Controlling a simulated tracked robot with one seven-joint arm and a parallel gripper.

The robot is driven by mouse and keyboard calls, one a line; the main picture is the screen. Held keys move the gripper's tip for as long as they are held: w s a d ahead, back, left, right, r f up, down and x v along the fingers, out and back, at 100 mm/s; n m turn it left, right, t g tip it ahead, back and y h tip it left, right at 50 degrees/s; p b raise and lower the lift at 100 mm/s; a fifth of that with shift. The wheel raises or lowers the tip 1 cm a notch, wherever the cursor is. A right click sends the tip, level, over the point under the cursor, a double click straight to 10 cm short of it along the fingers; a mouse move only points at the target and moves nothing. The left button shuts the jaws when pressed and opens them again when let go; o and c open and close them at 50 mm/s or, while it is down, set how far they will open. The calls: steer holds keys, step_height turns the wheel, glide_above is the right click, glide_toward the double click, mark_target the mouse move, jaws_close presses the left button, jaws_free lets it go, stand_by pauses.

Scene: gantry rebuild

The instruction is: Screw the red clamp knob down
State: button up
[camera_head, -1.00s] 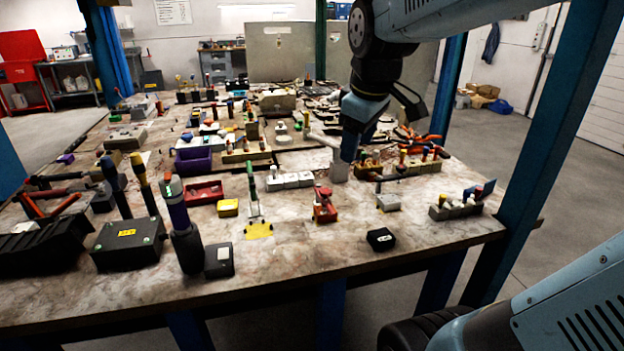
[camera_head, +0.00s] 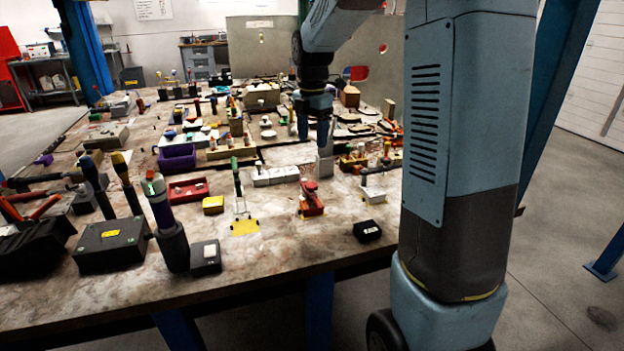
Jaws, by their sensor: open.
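A small red clamp (camera_head: 311,207) stands on the bench, right of centre, with a red top part (camera_head: 309,186) that looks like its knob. Its thread is too small to make out. My gripper (camera_head: 316,145) points down above the bench, behind and slightly right of the red clamp in the picture. It is open and apart from the clamp. A pale block-like shape shows at its lower end; I cannot tell whether it is a fingertip or something on the bench.
A yellow-based stand with a green handle (camera_head: 238,178) is left of the clamp. A white block row (camera_head: 275,176) lies behind it, a black box (camera_head: 367,231) in front right. Dark upright tools crowd the left. Bare bench lies in front of the clamp.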

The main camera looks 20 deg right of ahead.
mark_target(313, 184)
step_height(313, 184, down, 14)
steer(key=shift+r, duration=0.15)
stand_by(0.4)
steer(key=c, duration=0.9)
steer(key=shift+m, duration=0.3)
